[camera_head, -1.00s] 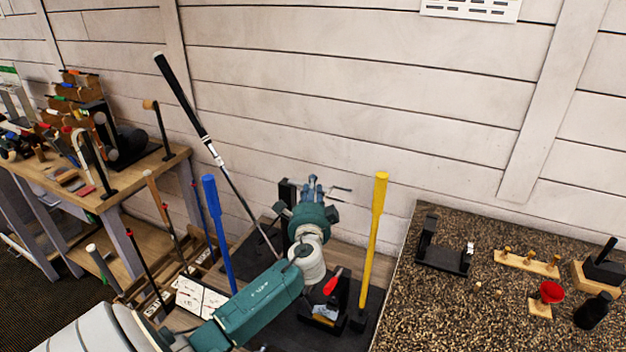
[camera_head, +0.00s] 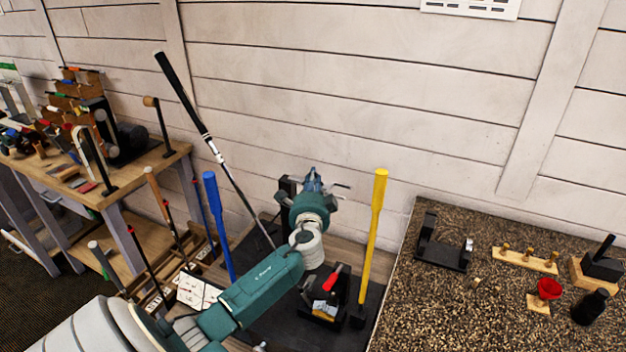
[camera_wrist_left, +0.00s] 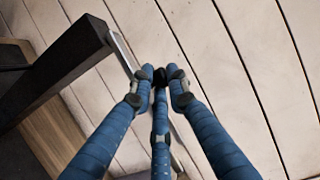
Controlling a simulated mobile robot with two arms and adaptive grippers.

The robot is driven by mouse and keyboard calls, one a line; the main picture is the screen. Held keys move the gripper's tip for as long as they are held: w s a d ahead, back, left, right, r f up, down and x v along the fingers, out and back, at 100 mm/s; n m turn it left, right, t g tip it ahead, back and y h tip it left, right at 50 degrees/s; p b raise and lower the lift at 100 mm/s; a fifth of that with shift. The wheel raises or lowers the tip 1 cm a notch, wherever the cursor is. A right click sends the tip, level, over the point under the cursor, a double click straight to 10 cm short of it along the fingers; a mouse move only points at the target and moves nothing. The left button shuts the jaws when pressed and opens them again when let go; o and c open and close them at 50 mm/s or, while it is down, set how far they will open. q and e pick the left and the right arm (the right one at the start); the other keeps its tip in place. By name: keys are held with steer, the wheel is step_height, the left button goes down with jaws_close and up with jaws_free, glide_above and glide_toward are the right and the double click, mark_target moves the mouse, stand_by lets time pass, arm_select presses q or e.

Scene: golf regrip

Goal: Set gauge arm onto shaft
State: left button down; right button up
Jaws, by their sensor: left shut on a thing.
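My left gripper (camera_head: 313,180) is at the back of the dark bench mat, beside a black upright post (camera_head: 287,188). In the left wrist view its three blue fingers (camera_wrist_left: 160,80) close together on a small black end piece, which seems to belong to the gauge arm. A thin silvery bar of the gauge arm (camera_wrist_left: 122,52) runs from the top of the black post (camera_wrist_left: 52,78) toward the fingertips. The fingers hide much of it. The golf club shaft (camera_head: 237,190) slants up to a black grip (camera_head: 178,90), left of the gripper and apart from it. My right gripper is out of view.
A blue upright club (camera_head: 217,225) stands left of my forearm, a yellow one (camera_head: 375,235) to its right. A black tray with a red-handled tool (camera_head: 328,285) is near my wrist. A speckled counter (camera_head: 440,310) is at right, a wooden bench (camera_head: 120,185) at left.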

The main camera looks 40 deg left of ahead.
arm_select(q)
steer(key=shift+s+a+m+t+h+b, duration=0.1)
steer(key=shift+s+m+t+h+b, duration=0.35)
steer(key=shift+s+m+t+h, duration=0.7)
steer(key=shift+s+a+m+t+h+b, duration=0.15)
steer(key=shift+s+m+h+b, duration=0.5)
steer(key=shift+h, duration=1)
steer(key=shift+s+a+m+t+h+b, duration=0.1)
steer(key=shift+s+m+t+h+b, duration=0.15)
steer(key=shift+s+m+t+h, duration=0.75)
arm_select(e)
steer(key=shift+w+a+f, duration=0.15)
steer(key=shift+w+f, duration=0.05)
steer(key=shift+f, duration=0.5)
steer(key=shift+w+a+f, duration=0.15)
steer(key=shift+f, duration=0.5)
arm_select(q)
steer(key=shift+w+d+r+g+h, duration=0.1)
steer(key=shift+w+g+h, duration=0.2)
steer(key=shift+w+h, duration=0.1)
steer(key=c, duration=2)
jaws_free()
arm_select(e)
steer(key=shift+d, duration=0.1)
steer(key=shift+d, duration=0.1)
